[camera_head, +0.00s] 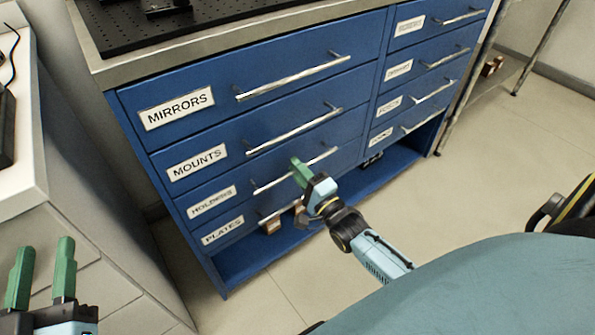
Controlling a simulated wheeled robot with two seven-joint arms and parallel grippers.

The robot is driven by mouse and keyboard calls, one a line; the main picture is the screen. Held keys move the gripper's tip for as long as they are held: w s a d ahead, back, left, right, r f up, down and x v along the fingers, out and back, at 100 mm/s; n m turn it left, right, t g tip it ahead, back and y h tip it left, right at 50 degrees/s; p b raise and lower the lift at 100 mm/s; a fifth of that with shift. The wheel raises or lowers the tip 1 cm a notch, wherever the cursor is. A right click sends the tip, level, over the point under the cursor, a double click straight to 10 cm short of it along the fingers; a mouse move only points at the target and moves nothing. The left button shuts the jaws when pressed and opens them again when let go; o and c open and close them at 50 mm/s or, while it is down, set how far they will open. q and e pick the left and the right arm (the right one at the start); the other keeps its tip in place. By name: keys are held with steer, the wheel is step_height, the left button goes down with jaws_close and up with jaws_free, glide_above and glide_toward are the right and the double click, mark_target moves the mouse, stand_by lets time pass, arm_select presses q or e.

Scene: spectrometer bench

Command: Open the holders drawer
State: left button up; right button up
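The holders drawer (222,200) is the third blue drawer down in the left column, with a white HOLDERS label at its left. Its front looks flush with its neighbours. Its silver bar handle (272,184) runs across the front. My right gripper (297,165) is at the middle of this handle, its green fingertips overlapping the bar and hiding part of it. One finger mostly hides the other, so I cannot tell whether it grips the bar. My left gripper (43,262) is at the bottom left, away from the cabinet, its two green fingers apart and empty.
The mirrors (178,107) and mounts (197,161) drawers lie above, and the plates drawer (223,232) below, each with a bar handle. A second drawer column stands at right. A white bench (20,150) is at left. The floor (480,160) to the right is clear.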

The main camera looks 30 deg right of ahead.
steer(key=shift+w, duration=0.15)
jaws_close()
stand_by(0.4)
